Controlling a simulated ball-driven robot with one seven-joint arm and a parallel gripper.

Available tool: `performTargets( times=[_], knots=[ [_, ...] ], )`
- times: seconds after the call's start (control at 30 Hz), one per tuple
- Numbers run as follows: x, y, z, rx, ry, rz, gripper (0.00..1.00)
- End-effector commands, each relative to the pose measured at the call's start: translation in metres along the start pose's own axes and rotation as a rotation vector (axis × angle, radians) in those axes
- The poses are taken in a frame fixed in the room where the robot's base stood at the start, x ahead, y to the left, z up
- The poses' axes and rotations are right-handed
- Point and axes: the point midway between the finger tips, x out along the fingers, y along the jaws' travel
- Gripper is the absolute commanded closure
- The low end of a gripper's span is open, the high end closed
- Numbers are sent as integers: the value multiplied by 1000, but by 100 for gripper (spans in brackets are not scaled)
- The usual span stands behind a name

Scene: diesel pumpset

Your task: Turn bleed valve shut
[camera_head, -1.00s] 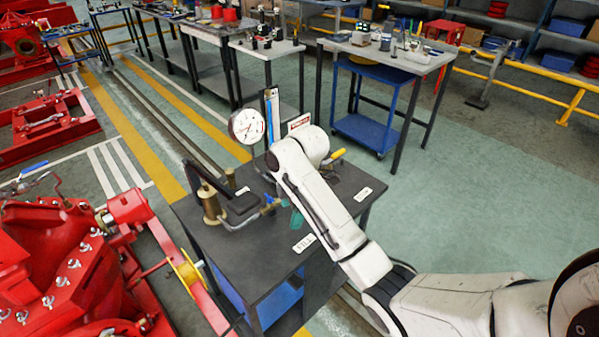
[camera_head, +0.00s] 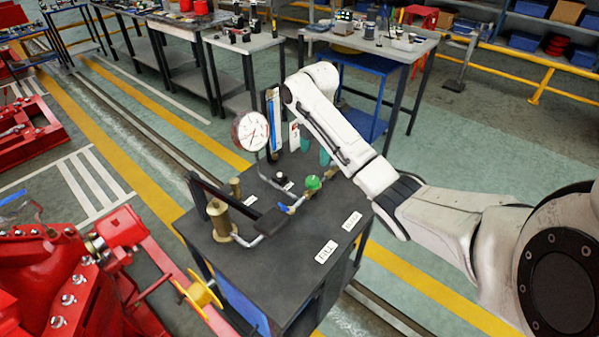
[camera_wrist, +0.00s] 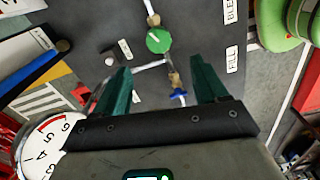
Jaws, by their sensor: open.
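The dark bench top (camera_head: 260,270) carries a pipe run with a round green knob (camera_head: 313,182) and a small blue handle (camera_head: 287,208). In the wrist view the green knob (camera_wrist: 158,40) lies just beyond the fingertips, and the blue handle (camera_wrist: 178,93) shows between the fingers. A BLEED label (camera_head: 352,221) and a FILL label (camera_head: 326,252) lie near the bench's right edge; I cannot tell for sure which fitting is the bleed valve. My gripper (camera_wrist: 160,64) has teal fingers, spread and empty, above the pipe run. In the head view my arm hides part of my gripper (camera_head: 315,148).
A dial gauge (camera_head: 250,131) stands at the bench's back left, close to my gripper. A brass cylinder (camera_head: 219,220) with a black lever stands at the left. Red machinery (camera_head: 75,275) is beyond the left edge.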

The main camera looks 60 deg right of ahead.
Motion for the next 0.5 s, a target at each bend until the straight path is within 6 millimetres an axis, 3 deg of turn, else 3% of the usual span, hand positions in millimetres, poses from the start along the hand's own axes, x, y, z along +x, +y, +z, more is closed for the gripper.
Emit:
performTargets(
  times=[0.17, 0.5],
  knots=[
    [9, -1, 2, 1, 0, -4, 28],
    [67, -2, 2, 0, -1, -6, 28]
  ],
)
